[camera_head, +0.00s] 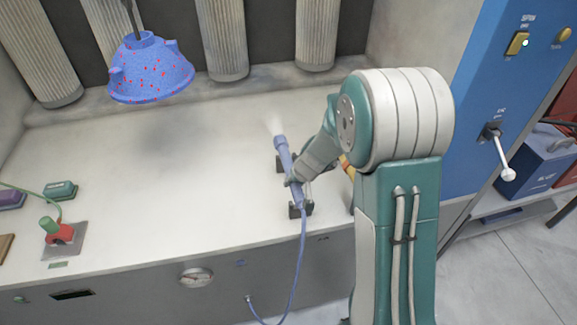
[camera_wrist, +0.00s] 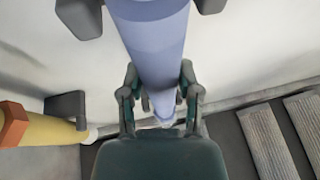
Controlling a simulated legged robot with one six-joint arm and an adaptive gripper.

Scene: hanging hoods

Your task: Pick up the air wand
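The blue-violet air wand (camera_head: 283,149) lies along dark brackets at the front right of the hood's bench, with mist at its far tip. In the wrist view the wand (camera_wrist: 152,45) runs down the middle between my fingers. My gripper (camera_head: 294,178) is at the wand's middle, partly hidden by its own arm. In the wrist view my gripper (camera_wrist: 160,80) has one finger on each side of the wand, very near its sides. I cannot tell whether the fingers press on it.
A blue hood (camera_head: 150,70) with red specks hangs at upper left. A red-and-green knob (camera_head: 55,232) stands at the bench's left. A blue hose (camera_head: 301,250) trails over the front edge. A blue control panel (camera_head: 500,95) is at right. The bench's middle is clear.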

